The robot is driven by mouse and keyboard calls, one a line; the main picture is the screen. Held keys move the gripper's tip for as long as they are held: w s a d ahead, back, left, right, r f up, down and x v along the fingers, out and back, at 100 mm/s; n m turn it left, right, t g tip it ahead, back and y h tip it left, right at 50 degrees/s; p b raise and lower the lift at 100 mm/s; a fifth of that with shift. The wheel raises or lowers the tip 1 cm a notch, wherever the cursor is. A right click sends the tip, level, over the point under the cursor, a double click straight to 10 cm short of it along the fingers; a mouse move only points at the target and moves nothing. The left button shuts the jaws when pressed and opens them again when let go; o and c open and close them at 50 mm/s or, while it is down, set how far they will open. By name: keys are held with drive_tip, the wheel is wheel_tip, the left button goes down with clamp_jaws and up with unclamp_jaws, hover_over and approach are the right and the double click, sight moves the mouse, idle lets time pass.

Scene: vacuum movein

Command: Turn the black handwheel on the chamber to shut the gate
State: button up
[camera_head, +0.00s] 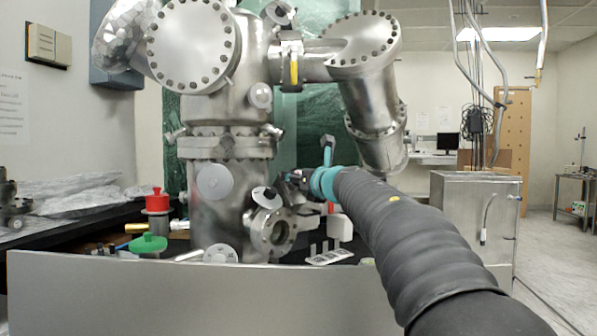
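The steel vacuum chamber (228,115) stands upright in the middle, with bolted round flanges and side ports. My arm reaches in from the lower right. Its teal wrist (325,182) ends beside the chamber's lower right side. My gripper (291,178) is small and dark there, close to the chamber body and above an open round port (273,233). I cannot tell whether its fingers are open or shut, or whether they touch anything. I cannot make out the black handwheel clearly; the gripper and wrist may hide it.
A green handwheel (148,243) and a red-capped part (157,202) are at the chamber's lower left. A slotted metal piece (329,255) lies right of the port. A grey panel edge (190,295) runs along the front. A metal cabinet (476,225) stands to the right.

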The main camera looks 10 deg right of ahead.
drive_tip(key=m+h+p, duration=0.2)
drive_tip(key=m+p, duration=0.1)
drive_tip(key=p, duration=0.1)
drive_tip(key=shift+r+m+h, duration=0.25)
drive_tip(key=shift+m+h, duration=0.05)
drive_tip(key=shift+h, duration=0.1)
drive_tip(key=shift+f+m+h+p, duration=0.2)
drive_tip(key=shift+m+h+p, duration=0.4)
drive_tip(key=shift+m+p, duration=0.3)
drive_tip(key=o, duration=1.2)
drive_tip(key=shift+c, duration=0.2)
drive_tip(key=s, duration=1.2)
drive_tip(key=shift+d+r, duration=0.4)
